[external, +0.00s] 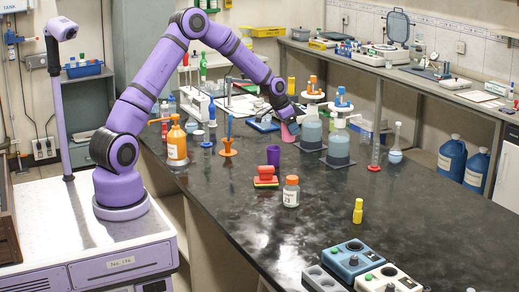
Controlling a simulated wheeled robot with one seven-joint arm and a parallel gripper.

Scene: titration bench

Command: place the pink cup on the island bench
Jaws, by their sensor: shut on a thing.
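The pink cup (289,131) is at the far part of the black-topped island bench (330,220), to the left of the two large bottles. My gripper (284,117) is at the end of the purple arm, pointing down, and is shut on the pink cup. The cup's upper part is hidden by the gripper. I cannot tell whether its bottom touches the bench top or hangs a little above it.
Two large grey-blue bottles (311,131) stand just right of the gripper. A purple cup (273,154), red and green blocks (265,181) and a white-labelled jar (291,192) stand nearer. An orange bottle (176,145) is left.

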